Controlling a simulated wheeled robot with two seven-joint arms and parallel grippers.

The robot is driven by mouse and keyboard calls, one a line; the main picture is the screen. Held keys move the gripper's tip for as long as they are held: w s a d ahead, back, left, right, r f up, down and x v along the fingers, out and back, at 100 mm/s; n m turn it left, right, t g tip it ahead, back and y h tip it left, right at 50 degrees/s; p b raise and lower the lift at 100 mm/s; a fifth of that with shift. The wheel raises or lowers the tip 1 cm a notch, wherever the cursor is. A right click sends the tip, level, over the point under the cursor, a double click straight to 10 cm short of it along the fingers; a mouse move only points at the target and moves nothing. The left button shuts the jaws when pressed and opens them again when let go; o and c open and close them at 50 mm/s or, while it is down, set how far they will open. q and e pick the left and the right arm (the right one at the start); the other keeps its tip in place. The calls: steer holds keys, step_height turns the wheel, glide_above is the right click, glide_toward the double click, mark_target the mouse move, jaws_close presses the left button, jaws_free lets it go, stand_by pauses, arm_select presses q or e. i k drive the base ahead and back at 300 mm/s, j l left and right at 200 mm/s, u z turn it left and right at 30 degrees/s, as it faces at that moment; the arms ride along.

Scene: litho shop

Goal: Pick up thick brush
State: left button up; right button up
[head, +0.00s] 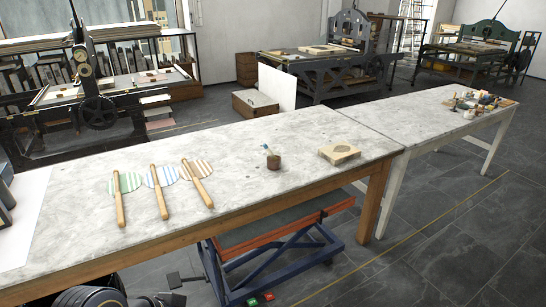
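I cannot tell which item is the thick brush. A small brown holder (273,162) stands near the middle of the near marble-topped table (235,150), with a thin, blue-tipped item (266,150) at its top. A cluster of small jars and tools (478,103) sits on the far right table; its items are too small to tell apart. Neither of my grippers is in view.
Striped paddles with wooden handles, green (125,184), blue (160,177) and orange (197,171), lie left on the table. A wooden block (339,154) lies right. Presses (325,58) stand behind. A blue lift cart (270,250) is underneath.

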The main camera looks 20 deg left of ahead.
mark_target(264, 145)
steer(key=i+l+u, duration=0.1)
steer(key=u, duration=0.3)
steer(key=i+l+u, duration=0.15)
steer(key=u, duration=0.25)
steer(key=i+l+u, duration=0.25)
steer(key=u, duration=0.2)
steer(key=i+l, duration=0.15)
steer(key=l, duration=0.2)
steer(key=i+l+u, duration=0.15)
steer(key=l, duration=0.2)
steer(key=i+l, duration=0.2)
steer(key=l, duration=0.15)
steer(key=i+l+u, duration=0.15)
steer(key=l, duration=0.2)
steer(key=i+l, duration=0.15)
steer(key=l, duration=0.2)
steer(key=i+l+u, duration=0.15)
steer(key=l, duration=0.25)
steer(key=i+l, duration=0.1)
steer(key=l, duration=0.25)
steer(key=i+l, duration=0.1)
steer(key=l, duration=0.2)
steer(key=i+l, duration=0.1)
steer(key=l, duration=0.55)
steer(key=i+u, duration=0.05)
steer(key=i, duration=0.05)
